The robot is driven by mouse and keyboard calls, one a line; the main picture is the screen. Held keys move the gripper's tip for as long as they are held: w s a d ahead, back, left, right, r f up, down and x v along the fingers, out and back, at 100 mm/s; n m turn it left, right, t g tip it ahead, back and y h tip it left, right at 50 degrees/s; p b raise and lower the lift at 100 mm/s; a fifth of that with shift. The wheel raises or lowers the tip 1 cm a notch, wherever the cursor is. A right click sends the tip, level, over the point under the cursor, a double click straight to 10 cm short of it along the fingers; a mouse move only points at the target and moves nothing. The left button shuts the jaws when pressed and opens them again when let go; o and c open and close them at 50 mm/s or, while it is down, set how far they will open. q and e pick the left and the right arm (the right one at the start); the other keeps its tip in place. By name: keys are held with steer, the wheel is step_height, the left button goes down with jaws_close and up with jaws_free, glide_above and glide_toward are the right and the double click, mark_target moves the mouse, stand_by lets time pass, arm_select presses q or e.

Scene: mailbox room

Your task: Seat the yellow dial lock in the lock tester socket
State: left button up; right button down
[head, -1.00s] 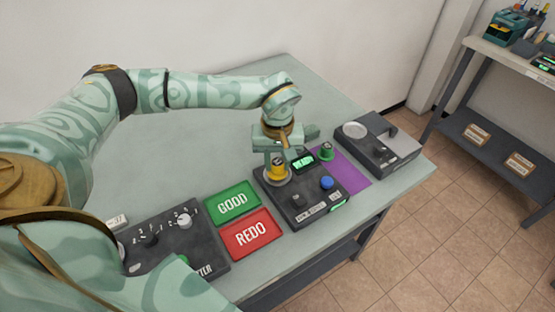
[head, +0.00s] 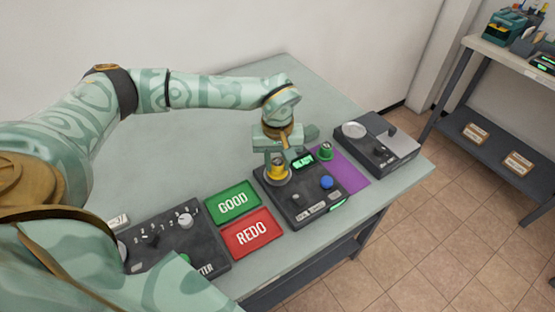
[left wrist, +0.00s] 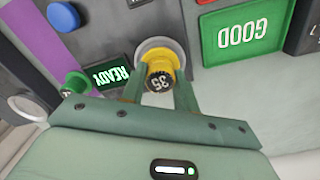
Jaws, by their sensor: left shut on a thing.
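The yellow dial lock (head: 277,171) stands upright at the left part of the dark lock tester (head: 318,205). In the left wrist view the lock (left wrist: 159,64) has a black dial face reading 35. A pale round socket ring (left wrist: 150,46) shows around and behind its base; whether it is fully down cannot be told. My left gripper (head: 277,163) points down and is shut on the lock, with one finger on each side. It also shows in the left wrist view (left wrist: 160,90). My right gripper is not in view.
The tester's screen (left wrist: 112,76) reads READY. A purple mat (head: 352,180) lies beside the tester. GOOD (head: 233,203) and REDO (head: 250,233) pads lie left. Another dark device (head: 400,155) stands right.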

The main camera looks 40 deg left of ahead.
arm_select(q)
steer(key=shift+f, duration=0.15)
steer(key=shift+f, duration=0.5)
steer(key=o, duration=1.3)
step_height(320, 180, up, 6)
steer(key=p, duration=0.5)
